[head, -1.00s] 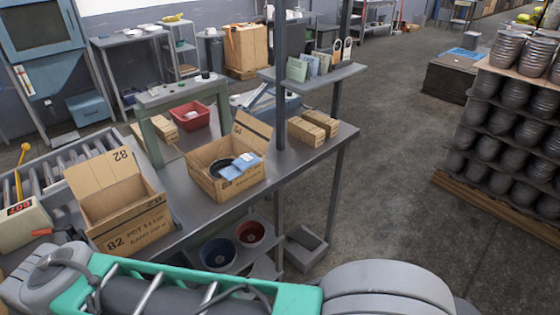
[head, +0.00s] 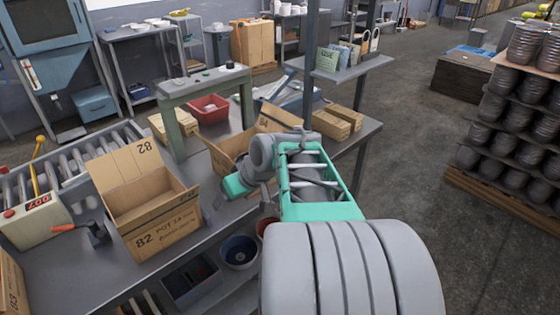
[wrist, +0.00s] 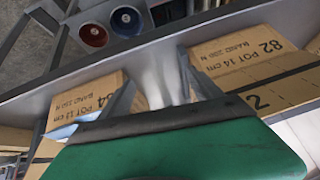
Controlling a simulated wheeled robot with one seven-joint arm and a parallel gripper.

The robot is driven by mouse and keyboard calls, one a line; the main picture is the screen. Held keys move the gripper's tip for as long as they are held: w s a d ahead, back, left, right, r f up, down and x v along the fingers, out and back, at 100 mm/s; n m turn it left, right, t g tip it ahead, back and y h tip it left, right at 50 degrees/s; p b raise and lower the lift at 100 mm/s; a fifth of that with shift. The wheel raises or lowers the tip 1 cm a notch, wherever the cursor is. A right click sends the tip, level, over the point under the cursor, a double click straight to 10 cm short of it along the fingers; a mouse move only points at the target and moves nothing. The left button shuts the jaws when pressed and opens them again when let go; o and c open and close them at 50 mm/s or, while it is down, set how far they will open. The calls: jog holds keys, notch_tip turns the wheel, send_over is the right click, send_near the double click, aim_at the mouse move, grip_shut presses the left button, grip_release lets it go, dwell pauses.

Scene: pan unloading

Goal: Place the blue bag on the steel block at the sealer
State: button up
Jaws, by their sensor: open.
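The blue bag shows only as a pale blue corner (wrist: 64,131) at the lower left of the wrist view, by the open carton marked 84 (wrist: 88,98). In the head view my arm hides it and much of that carton (head: 222,153). My gripper (head: 238,207) is open above the bench, between this carton and the open carton marked 82 (head: 150,235). In the wrist view its two fingers (wrist: 160,90) stand apart with only bare bench between them. I cannot clearly pick out the steel block or the sealer.
The grey bench (head: 75,270) carries a green-legged stand (head: 205,82), a red bin (head: 209,109) and small closed cartons (head: 337,122). A roller conveyor (head: 85,165) and a control box (head: 30,222) are at left.

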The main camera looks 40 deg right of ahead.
jog(key=o, duration=0.3)
jog(key=d+t+b, duration=0.1)
jog(key=d+t, duration=0.1)
jog(key=d, duration=1)
jog(key=shift+d+f+m+t, duration=0.25)
jog(key=shift+f+m+t, duration=0.05)
jog(key=shift+m, duration=0.1)
jog(key=shift+o, duration=0.2)
jog(key=s+d+r+n+t+b, duration=0.1)
jog(key=d+r+t, duration=0.3)
jog(key=d, duration=0.4)
jog(key=shift+s+r+h, duration=0.25)
jog(key=shift+r+h, duration=0.15)
jog(key=shift+r, duration=0.2)
jog(key=shift+n, duration=0.4)
jog(key=p+x, duration=0.1)
jog(key=x, duration=0.6)
jog(key=shift+w+d+p, duration=0.15)
jog(key=shift+w+p, duration=0.05)
jog(key=shift+p, duration=0.2)
